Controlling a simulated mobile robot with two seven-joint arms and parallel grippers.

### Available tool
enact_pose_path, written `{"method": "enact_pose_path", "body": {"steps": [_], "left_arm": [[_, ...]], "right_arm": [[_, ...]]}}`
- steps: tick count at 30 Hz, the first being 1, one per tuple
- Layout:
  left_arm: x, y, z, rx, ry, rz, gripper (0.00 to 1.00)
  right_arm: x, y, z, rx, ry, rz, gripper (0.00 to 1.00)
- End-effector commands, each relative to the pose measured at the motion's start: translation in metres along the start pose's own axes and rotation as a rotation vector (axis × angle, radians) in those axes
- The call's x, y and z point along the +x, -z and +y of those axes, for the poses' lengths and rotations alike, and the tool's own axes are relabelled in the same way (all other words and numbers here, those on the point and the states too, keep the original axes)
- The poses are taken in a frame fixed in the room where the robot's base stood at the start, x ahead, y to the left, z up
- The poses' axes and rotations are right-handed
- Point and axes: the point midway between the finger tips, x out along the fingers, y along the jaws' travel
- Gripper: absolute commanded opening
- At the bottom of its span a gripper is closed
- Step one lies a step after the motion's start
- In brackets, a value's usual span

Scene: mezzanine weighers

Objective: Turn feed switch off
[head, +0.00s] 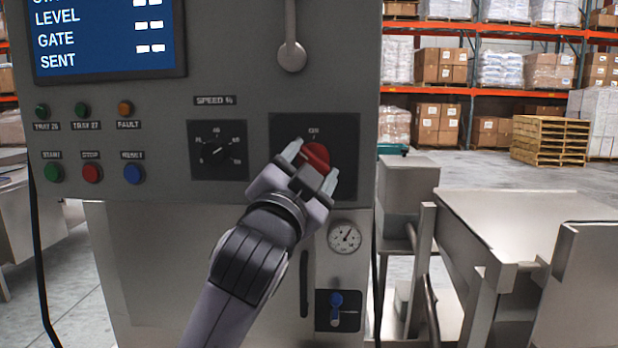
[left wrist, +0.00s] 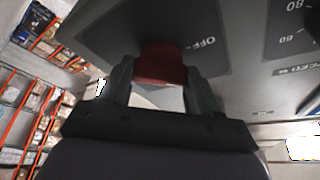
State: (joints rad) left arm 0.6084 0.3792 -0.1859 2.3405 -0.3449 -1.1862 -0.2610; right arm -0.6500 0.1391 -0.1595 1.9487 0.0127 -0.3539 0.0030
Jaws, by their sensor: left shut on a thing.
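The feed switch is a red rotary knob (head: 316,156) on a dark plate (head: 345,130) on the front of the grey control cabinet. My left gripper (head: 312,165) is at the knob with one finger on each side, shut on it. The left wrist view shows the red knob (left wrist: 160,64) between the two fingers (left wrist: 158,85), with an OFF mark on the plate beside it. The lower part of the plate is hidden behind the gripper in the head view. My right gripper is not in view.
A speed dial (head: 218,150) is left of the switch plate. Push buttons (head: 92,173) and a blue screen (head: 105,38) are farther left. A gauge (head: 345,237) and a blue-handled valve (head: 336,308) are below. A metal table (head: 520,215) stands at the right.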

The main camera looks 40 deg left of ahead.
Motion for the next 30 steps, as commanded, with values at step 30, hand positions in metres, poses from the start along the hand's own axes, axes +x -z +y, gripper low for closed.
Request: {"method": "enact_pose_path", "body": {"steps": [30], "left_arm": [[0.0, 0.0, 0.006, -0.651, 0.265, -0.003, 0.31]], "right_arm": [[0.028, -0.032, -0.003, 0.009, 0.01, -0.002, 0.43]]}}
